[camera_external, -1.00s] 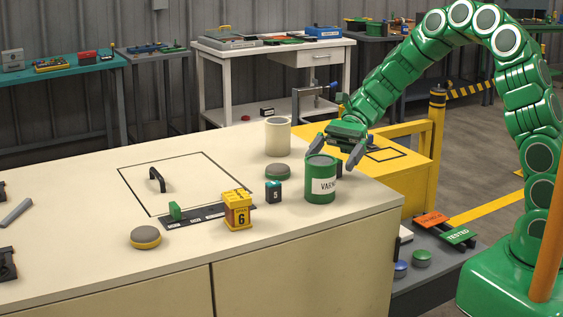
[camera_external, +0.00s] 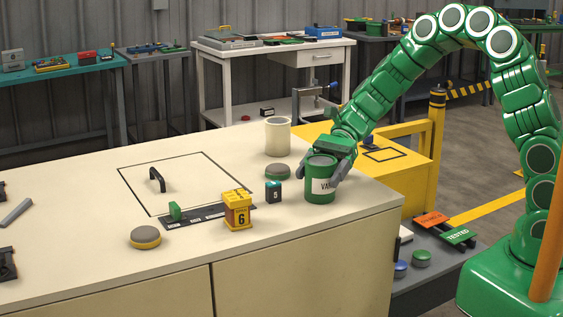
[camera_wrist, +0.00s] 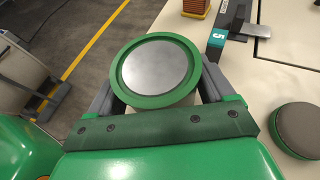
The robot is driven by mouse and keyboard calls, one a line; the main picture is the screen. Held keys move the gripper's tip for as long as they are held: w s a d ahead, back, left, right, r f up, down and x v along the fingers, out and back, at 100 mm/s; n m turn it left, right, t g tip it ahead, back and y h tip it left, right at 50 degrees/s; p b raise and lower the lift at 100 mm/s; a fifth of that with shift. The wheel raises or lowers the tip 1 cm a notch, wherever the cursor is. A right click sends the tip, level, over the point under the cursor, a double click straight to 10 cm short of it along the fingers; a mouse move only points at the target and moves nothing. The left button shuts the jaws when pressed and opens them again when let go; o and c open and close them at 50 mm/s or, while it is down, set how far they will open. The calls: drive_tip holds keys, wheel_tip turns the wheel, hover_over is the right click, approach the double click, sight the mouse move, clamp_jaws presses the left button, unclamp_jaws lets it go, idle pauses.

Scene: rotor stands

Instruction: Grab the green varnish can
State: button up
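The green varnish can (camera_external: 320,190) stands upright near the right end of the cream bench top, its white label partly covered by a finger. In the wrist view its round grey lid with a green rim (camera_wrist: 156,68) sits between the two fingers. My gripper (camera_external: 324,172) is low over the can, with one finger on each side of it. The can's rim hides the fingertips in the wrist view (camera_wrist: 156,82), so I cannot tell whether they press on its sides.
A cream can (camera_external: 278,137), a round green-edged puck (camera_external: 277,171), a dark block marked 5 (camera_external: 273,192) and a yellow block marked 6 (camera_external: 237,210) stand left of the varnish can. A yellow cabinet (camera_external: 392,170) is behind to the right.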

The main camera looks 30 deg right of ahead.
sight(319, 163)
drive_tip(key=c, duration=0.8)
drive_tip(key=shift+r, duration=0.1)
drive_tip(key=shift+r, duration=0.25)
wheel_tip(319, 163, up, 3)
drive_tip(key=shift+s+d+r, duration=0.1)
drive_tip(key=shift+d, duration=0.05)
drive_tip(key=s+d+r, duration=0.5)
drive_tip(key=s+r, duration=0.1)
drive_tip(key=s, duration=0.1)
drive_tip(key=s+d+r, duration=0.3)
drive_tip(key=shift+s+d, duration=0.2)
drive_tip(key=shift+d, duration=0.15)
